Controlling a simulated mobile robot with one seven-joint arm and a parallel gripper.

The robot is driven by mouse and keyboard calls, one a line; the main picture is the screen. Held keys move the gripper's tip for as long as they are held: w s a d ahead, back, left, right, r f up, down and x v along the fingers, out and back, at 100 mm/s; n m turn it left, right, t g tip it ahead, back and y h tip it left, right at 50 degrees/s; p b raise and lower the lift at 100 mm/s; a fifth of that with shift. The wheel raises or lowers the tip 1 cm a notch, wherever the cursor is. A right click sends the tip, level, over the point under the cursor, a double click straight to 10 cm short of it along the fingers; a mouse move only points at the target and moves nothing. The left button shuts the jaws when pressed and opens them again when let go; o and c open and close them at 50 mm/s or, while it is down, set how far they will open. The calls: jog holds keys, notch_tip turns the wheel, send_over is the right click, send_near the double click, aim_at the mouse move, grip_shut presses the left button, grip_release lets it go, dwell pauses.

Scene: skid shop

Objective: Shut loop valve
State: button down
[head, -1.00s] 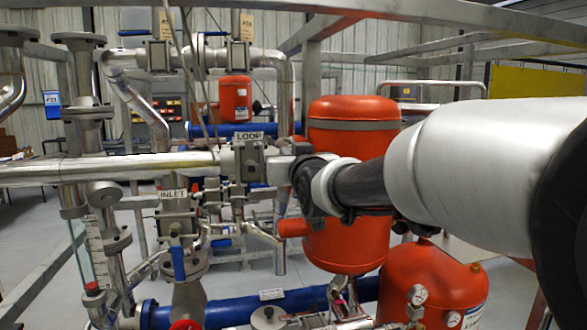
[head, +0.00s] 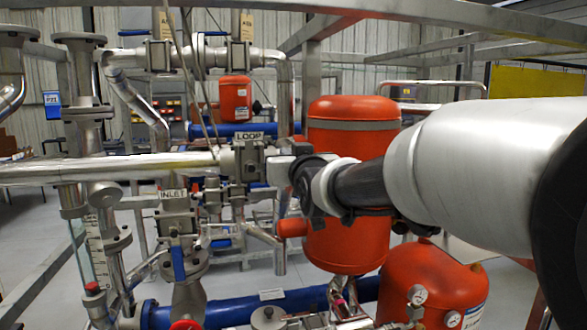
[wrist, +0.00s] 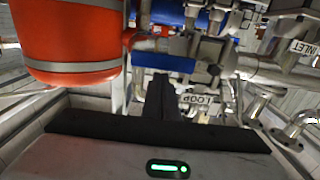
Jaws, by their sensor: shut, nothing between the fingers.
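In the head view my fingertips are not clear beside the valve and red vessel.
A red vessel (head: 345,235) stands close to the right of the valve and also shows in the wrist view (wrist: 70,40). The inlet valve (head: 177,222), with a blue lever, is lower left. A second red tank (head: 425,285) and blue pipe (head: 240,308) lie below. Frame rails cross overhead.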

jog(key=shift+f+b, duration=0.55)
jog(key=shift+b, duration=0.25)
jog(key=shift+f, duration=0.1)
notch_tip(320, 180, down, 2)
jog(key=b, duration=0.3)
jog(key=shift+d+f, duration=0.1)
jog(key=shift+f, duration=0.15)
